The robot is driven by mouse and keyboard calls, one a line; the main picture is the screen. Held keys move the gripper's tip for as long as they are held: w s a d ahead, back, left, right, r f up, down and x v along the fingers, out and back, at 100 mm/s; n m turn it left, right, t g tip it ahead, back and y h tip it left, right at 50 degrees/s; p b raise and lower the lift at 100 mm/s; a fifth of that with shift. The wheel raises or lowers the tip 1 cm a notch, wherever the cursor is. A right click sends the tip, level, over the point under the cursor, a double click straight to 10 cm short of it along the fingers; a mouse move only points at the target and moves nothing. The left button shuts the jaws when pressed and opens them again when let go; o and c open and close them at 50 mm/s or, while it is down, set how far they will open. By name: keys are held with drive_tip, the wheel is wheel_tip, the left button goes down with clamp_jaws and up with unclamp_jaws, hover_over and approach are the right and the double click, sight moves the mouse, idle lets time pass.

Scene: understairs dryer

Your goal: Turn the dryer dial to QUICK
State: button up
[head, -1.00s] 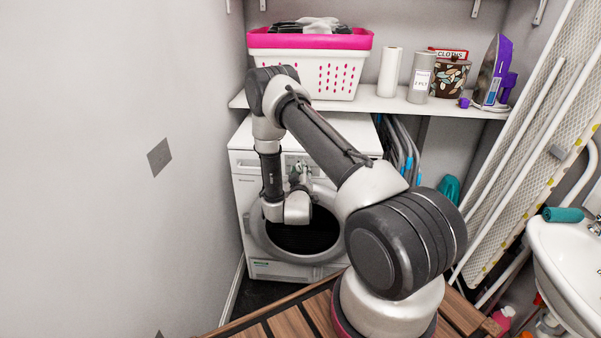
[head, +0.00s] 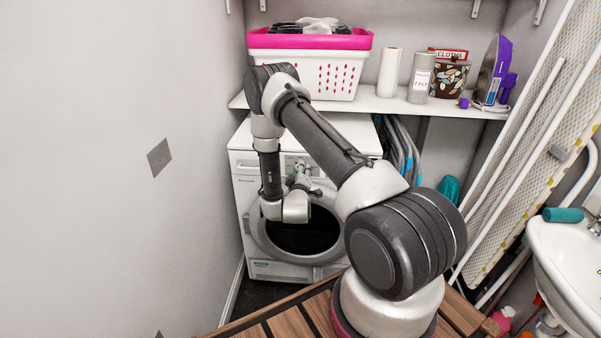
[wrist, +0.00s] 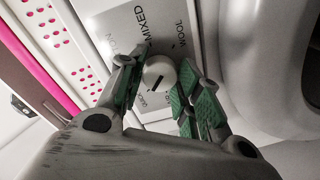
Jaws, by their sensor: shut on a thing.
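The dryer (head: 262,165) stands under the shelf, with its control panel along the top front. Its dial (wrist: 159,74) is a round pale knob with a dark mark on its face. Around it, the panel (wrist: 125,25) reads MIXED and WOOL clearly; a label that looks like QUICK (wrist: 151,104) lies below the dial, partly hidden by a finger. My gripper (wrist: 163,78) has its green-padded fingers on both sides of the dial and is shut on it. In the head view my gripper (head: 301,177) is at the panel and hides the dial.
The round dryer door (head: 262,230) is below my gripper. A white shelf (head: 385,103) above carries a pink-rimmed laundry basket (head: 325,75) and several household items. A wall is close on the left. An ironing board (head: 535,150) and a basin (head: 570,260) are at right.

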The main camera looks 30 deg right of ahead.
drive_tip(key=o, duration=1)
drive_tip(key=shift+o, duration=0.2)
drive_tip(key=shift+s+a, duration=0.1)
drive_tip(key=v, duration=1.1)
drive_tip(key=shift+s+a, duration=0.2)
drive_tip(key=shift+s, duration=0.15)
